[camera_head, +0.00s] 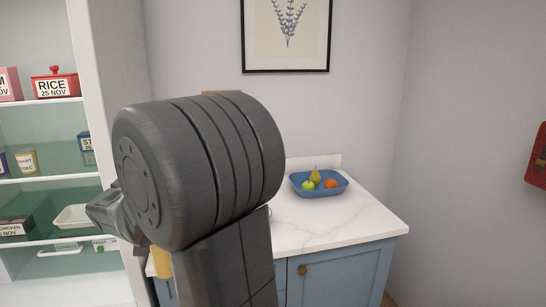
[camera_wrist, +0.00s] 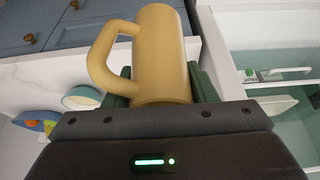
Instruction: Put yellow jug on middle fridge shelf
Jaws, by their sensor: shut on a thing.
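My gripper (camera_wrist: 163,88) is shut on the yellow jug (camera_wrist: 162,50), with its green fingers on either side of the body in the wrist view. The jug's handle (camera_wrist: 100,55) points left there. In the head view only a small part of the jug (camera_head: 162,263) shows below my arm, which hides the rest. The fridge shelves stand at the left of the head view; a middle shelf (camera_head: 60,178) carries small labelled containers. In the wrist view part of the shelving (camera_wrist: 290,85) is at the right, apart from the jug.
A red RICE tin (camera_head: 55,83) stands on an upper shelf. A white tray (camera_head: 77,216) and a CHICKEN box (camera_head: 16,228) are on a lower shelf. A blue fruit tray (camera_head: 320,190) sits on the marble counter (camera_head: 350,225); the counter's front right is clear.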

